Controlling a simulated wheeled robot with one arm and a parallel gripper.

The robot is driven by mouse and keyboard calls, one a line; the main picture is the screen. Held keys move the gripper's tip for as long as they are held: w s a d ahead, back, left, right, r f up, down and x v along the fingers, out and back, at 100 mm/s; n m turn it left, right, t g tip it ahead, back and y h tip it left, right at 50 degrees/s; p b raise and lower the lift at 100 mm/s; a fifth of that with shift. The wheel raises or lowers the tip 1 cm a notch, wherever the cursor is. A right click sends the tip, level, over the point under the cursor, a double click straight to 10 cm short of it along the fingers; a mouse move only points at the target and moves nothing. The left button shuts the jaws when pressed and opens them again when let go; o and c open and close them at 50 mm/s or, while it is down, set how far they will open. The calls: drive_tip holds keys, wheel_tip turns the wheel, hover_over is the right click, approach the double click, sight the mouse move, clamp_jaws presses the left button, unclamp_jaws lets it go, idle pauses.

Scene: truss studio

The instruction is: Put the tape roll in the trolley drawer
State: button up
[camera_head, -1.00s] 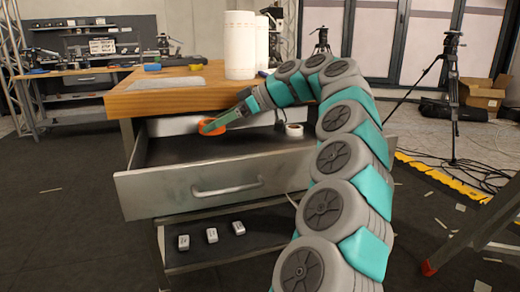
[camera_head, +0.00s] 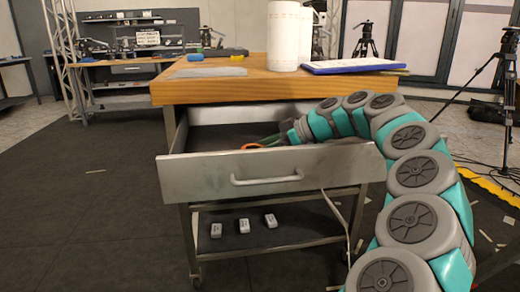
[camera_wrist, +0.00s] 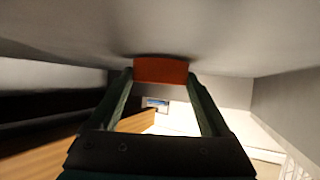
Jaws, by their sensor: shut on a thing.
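The orange tape roll (camera_head: 250,146) shows as a small strip just above the front panel of the open trolley drawer (camera_head: 210,181). My gripper (camera_head: 262,144) reaches into the drawer from the right, and its fingertips are partly hidden by the panel. In the wrist view, the orange roll (camera_wrist: 160,70) sits between the two fingers (camera_wrist: 160,88), which are shut on it. A grey surface lies right against or very near the roll there; I cannot tell if they touch.
The wooden trolley top (camera_head: 235,90) overhangs the drawer's back and carries white cylinders (camera_head: 285,35) and a blue clipboard (camera_head: 350,67). Several small white boxes (camera_head: 243,225) lie on the lower shelf (camera_head: 290,232). A tripod (camera_head: 503,75) stands at right.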

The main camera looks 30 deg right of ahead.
drive_tip(key=shift+f, duration=0.2)
drive_tip(key=o, duration=1.2)
drive_tip(key=shift+r, duration=0.1)
drive_tip(key=shift+r, duration=0.15)
drive_tip(key=v, duration=1.2)
